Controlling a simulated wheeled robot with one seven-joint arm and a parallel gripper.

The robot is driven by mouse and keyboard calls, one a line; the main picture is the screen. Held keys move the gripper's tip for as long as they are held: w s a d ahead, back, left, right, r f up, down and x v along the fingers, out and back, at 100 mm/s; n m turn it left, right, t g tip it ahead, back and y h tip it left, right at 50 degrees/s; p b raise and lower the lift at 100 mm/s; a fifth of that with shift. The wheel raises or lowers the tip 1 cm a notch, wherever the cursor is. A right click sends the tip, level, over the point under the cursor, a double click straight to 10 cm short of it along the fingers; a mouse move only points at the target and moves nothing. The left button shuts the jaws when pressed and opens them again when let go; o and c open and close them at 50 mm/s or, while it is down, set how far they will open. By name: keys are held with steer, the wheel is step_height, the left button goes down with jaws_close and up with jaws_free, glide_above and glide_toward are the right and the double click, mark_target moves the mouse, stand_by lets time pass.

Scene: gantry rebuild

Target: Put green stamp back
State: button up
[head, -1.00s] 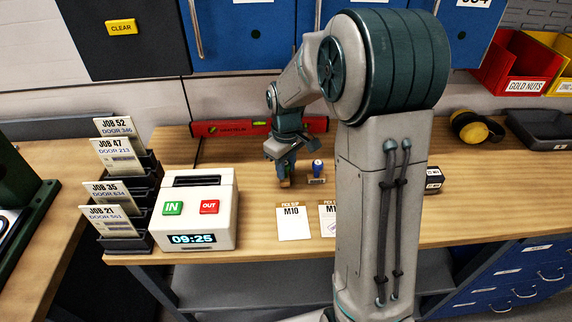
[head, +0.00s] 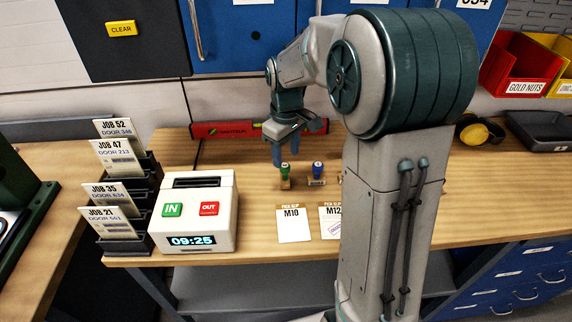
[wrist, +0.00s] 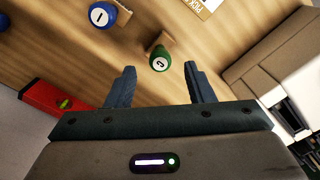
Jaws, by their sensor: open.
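The green stamp (head: 285,171) stands upright on the wooden bench, behind the M10 pick slip (head: 293,224). In the wrist view its round green top (wrist: 160,60) shows just beyond the fingertips, roughly between their lines. My gripper (head: 288,150) is open and empty, above and behind the green stamp and apart from it. Its two fingers (wrist: 158,72) also show in the wrist view. The blue stamp (head: 317,169) stands upright just right of the green one, and its top (wrist: 101,15) is at the upper left of the wrist view.
A white time clock (head: 199,246) with IN and OUT buttons stands left of the slips. Job cards in a black rack (head: 152,200) are farther left. A red level (head: 225,130) lies along the back. My arm hides part of the bench's right side.

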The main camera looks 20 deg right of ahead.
mark_target(286, 166)
step_height(286, 166, up, 6)
steer(key=s+f+m+t, duration=0.2)
steer(key=s+m, duration=0.4)
steer(key=s, duration=1.5)
steer(key=shift+a+m+t, duration=0.15)
steer(key=shift+m+t, duration=0.25)
steer(key=shift+t, duration=0.1)
steer(key=shift+r, duration=0.1)
